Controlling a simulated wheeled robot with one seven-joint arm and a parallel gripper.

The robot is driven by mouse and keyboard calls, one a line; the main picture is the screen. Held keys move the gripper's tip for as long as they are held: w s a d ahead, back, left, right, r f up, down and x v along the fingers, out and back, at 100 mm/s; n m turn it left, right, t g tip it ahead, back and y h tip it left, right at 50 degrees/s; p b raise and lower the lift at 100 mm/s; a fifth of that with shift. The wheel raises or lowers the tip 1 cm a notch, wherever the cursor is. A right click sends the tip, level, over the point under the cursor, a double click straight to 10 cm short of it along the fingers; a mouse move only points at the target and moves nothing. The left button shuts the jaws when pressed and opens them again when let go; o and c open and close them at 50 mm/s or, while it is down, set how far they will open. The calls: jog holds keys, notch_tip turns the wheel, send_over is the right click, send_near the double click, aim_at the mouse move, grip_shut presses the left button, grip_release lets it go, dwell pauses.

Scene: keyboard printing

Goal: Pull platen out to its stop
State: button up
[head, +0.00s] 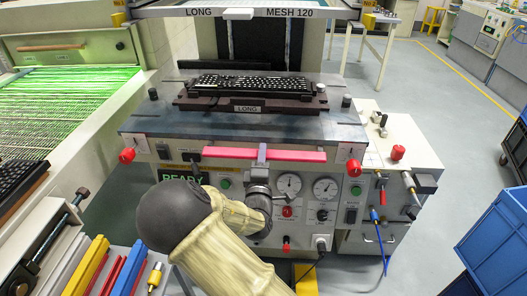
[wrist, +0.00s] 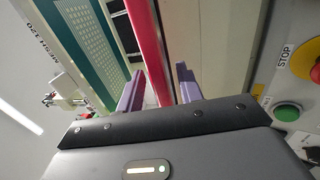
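The platen (head: 338,124) is a dark plate under the screen frame. A black keyboard (head: 250,84) lies on a dark fixture on it, marked LONG. A red-pink handle bar (head: 225,153) runs across the platen's front. In the wrist view the bar (wrist: 146,30) passes between the purple fingers of my gripper (wrist: 158,86). The fingers are apart, with a narrow gap showing beside the bar, so the gripper looks open around it.
The screen frame (head: 250,12), marked LONG MESH 120, stands above the platen. Below the bar are gauges (head: 289,184) and buttons, with a green READY display. A STOP button (wrist: 305,62) shows in the wrist view. Blue crates (head: 497,240) stand at the right.

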jog(key=shift+x, duration=1.35)
grip_shut()
jog(key=shift+f, duration=0.1)
